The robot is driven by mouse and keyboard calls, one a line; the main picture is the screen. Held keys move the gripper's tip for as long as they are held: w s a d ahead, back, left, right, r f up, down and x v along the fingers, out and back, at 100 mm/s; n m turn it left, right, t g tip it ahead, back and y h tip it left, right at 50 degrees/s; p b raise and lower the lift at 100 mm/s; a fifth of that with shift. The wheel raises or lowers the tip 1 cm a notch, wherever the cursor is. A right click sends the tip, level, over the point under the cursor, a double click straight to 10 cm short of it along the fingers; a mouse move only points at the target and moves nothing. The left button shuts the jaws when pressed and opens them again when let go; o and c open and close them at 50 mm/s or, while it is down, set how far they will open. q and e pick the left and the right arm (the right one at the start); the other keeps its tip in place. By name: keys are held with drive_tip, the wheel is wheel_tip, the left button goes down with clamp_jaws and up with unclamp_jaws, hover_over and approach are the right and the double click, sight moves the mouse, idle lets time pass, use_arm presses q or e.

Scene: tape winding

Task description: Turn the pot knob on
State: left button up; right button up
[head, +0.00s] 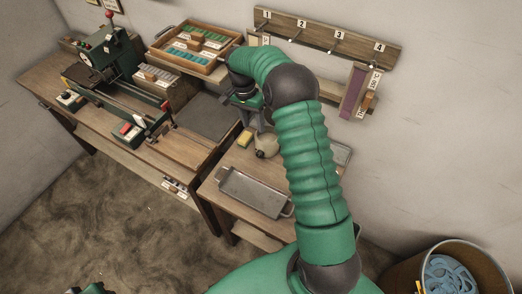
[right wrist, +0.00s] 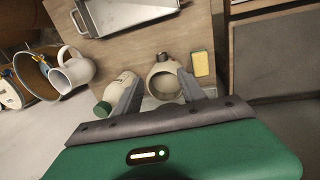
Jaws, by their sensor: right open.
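A beige rounded pot (right wrist: 164,82) with a dark knob-like part at its top stands on the wooden side table. It also shows in the head view (head: 268,147), partly behind my right arm. My right gripper (right wrist: 159,73) is open, its two fingers on either side of the pot in the right wrist view; I cannot tell whether they touch it. The knob's setting cannot be read. A small part of my left gripper (head: 92,288) shows at the bottom left edge.
A yellow sponge (right wrist: 200,64) lies right of the pot. A metal tray (head: 252,190) sits on the side table. A wall rack (head: 325,37) is behind.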

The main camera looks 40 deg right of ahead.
hover_over(258, 153)
drive_tip(key=w, duration=0.1)
wheel_tip(258, 153, down, 8)
drive_tip(key=f, duration=0.2)
drive_tip(key=f+p, duration=0.1)
drive_tip(key=f, duration=0.2)
drive_tip(key=s+f, duration=0.1)
drive_tip(key=f, duration=0.2)
drive_tip(key=shift+d+p, duration=0.2)
drive_tip(key=shift+p, duration=0.2)
drive_tip(key=shift+a+r, duration=0.15)
drive_tip(key=shift+a, duration=0.1)
drive_tip(key=shift+c, duration=0.9)
drive_tip(key=c, duration=0.5)
use_arm(q)
drive_tip(key=shift+w+a+r, duration=0.15)
drive_tip(key=shift+a+r, duration=0.4)
drive_tip(key=shift+r, duration=0.2)
use_arm(e)
drive_tip(key=shift+r, duration=0.1)
clamp_jaws()
